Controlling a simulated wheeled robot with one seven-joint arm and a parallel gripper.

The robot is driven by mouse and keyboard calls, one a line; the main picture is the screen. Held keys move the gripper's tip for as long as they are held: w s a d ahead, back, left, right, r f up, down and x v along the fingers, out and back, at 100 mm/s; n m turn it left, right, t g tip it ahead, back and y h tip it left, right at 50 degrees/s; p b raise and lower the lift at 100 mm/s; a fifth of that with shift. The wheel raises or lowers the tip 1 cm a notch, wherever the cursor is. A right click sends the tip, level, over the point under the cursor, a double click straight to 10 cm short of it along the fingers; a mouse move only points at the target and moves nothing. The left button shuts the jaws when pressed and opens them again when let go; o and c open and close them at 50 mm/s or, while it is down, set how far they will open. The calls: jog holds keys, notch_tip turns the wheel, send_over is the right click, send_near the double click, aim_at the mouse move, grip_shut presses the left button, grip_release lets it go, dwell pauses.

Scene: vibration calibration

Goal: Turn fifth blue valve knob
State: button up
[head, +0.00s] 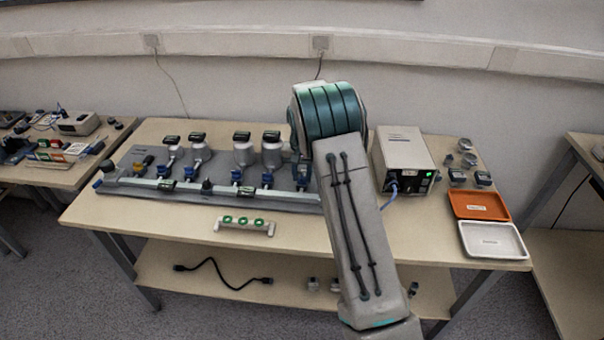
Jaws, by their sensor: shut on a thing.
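The manifold's pale pipe (223,187) runs along a grey base plate on the middle table. Several blue valve knobs stand in a row along it: one at the left (164,171), then another (195,163), a third (236,176) and a further one (267,180). At the right end, a dark blue part (303,172) shows beside my arm; I cannot tell whether it is the fifth knob. My arm covers the right end of the manifold. My gripper is hidden behind my own arm, so its fingers and their contact do not show.
A power unit (405,160) with a green light stands right of my arm. An orange tray (478,206) and a white tray (492,241) lie at the table's right. A strip with green rings (244,225) lies in front. Grey canisters (243,152) stand behind the pipe.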

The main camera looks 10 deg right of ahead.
aim_at(301, 177)
dwell(0.5)
jog(key=o, duration=0.9)
jog(key=shift+o, duration=0.2)
jog(key=shift+r, duration=0.1)
notch_tip(301, 177, up, 14)
jog(key=shift+a, duration=0.1)
